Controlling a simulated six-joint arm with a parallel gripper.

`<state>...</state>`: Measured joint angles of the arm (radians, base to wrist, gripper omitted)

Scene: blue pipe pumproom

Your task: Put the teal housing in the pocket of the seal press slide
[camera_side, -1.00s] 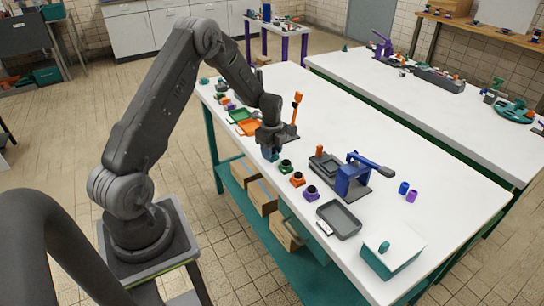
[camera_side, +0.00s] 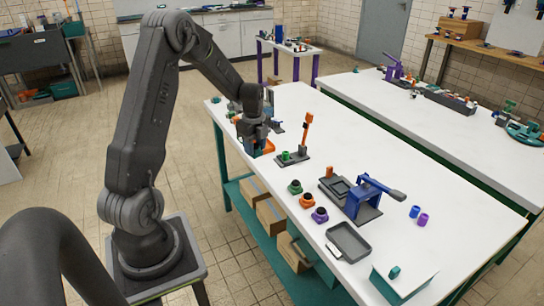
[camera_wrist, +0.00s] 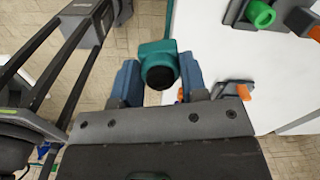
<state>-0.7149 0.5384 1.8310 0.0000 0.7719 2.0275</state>
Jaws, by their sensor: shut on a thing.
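My gripper (camera_wrist: 158,80) is shut on the teal housing (camera_wrist: 157,50), which shows its dark round opening between the two blue-grey fingers in the wrist view. A blue lever press (camera_side: 363,197) stands farther right on the table. A dark slide with a square recessed pocket (camera_side: 341,189) lies at its left; the pocket looks empty. My gripper is well apart from it.
An orange-handled fixture (camera_side: 296,157) holding a green part stands between my gripper and the press. Green (camera_side: 295,187), orange (camera_side: 307,201) and purple (camera_side: 320,215) housings line the near edge. A grey tray (camera_side: 348,242) and a teal box (camera_side: 402,283) stand at the near right.

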